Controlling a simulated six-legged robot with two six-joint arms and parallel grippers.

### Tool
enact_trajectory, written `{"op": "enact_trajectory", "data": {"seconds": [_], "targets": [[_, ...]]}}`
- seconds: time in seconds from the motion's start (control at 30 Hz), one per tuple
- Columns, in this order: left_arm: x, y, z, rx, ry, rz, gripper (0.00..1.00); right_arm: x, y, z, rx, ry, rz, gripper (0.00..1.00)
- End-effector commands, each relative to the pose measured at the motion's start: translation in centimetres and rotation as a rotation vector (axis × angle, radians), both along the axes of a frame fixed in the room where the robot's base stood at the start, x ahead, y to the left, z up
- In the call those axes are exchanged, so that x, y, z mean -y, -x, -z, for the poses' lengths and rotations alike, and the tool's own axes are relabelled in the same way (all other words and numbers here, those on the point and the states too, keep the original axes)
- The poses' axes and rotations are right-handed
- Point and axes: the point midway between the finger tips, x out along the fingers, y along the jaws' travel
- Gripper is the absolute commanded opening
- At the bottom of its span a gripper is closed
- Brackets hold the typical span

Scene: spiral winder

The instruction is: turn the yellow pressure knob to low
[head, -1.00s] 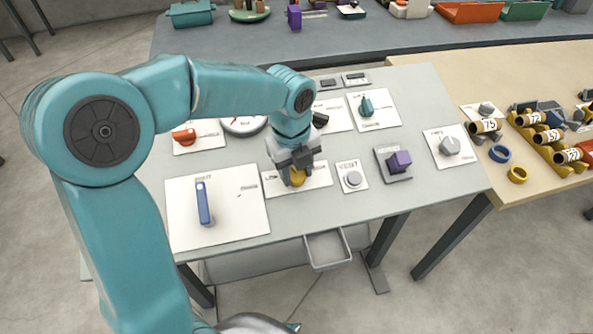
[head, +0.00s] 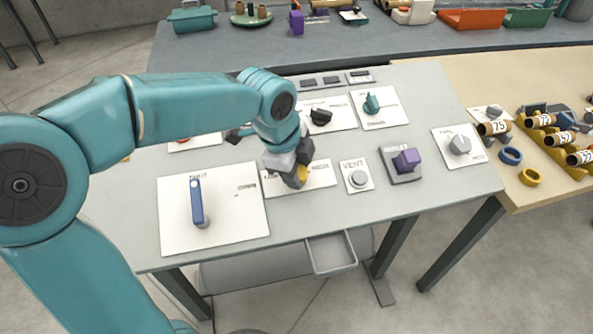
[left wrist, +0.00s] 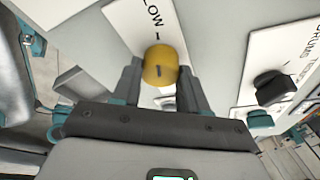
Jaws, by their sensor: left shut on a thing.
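The yellow pressure knob (head: 303,174) stands on a white label plate on the grey panel table, partly hidden by my left gripper (head: 288,176). In the left wrist view the knob (left wrist: 160,64) sits between the two fingers of my left gripper (left wrist: 160,78), which is shut on it. The knob has a short dark mark on its face. The word LOW (left wrist: 151,14) and a short tick lie just beyond the knob on the plate, and the mark is roughly in line with the tick. My right gripper is not in view.
A blue lever (head: 198,204) stands left of the knob. A black knob (head: 320,116) and a teal knob (head: 371,103) stand behind. An open drawer (head: 331,253) hangs at the front edge.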

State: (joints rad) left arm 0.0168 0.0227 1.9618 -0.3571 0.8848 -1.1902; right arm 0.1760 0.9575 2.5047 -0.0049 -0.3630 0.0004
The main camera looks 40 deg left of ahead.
Motion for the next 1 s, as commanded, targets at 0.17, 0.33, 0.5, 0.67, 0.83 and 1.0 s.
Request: {"op": "enact_trajectory", "data": {"seconds": [0.17, 0.33, 0.5, 0.67, 0.83, 1.0], "targets": [[-0.01, -0.08, -0.13, 0.017, 0.009, -0.041, 0.13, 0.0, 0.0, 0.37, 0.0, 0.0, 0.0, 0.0], [-0.01, -0.08, -0.18, 0.019, 0.011, -0.055, 0.13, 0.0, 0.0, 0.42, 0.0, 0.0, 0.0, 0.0], [-0.02, -0.09, -0.2, 0.019, 0.013, -0.058, 0.13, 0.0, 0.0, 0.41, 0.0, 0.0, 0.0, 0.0], [-0.01, -0.09, -0.2, 0.019, 0.013, -0.058, 0.13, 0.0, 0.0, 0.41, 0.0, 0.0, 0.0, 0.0], [0.0, -0.06, -0.15, 0.018, 0.012, -0.056, 0.69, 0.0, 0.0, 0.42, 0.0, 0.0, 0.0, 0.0], [0.0, -0.03, -0.09, 0.016, 0.012, -0.055, 0.69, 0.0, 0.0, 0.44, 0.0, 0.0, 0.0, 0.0]]}}
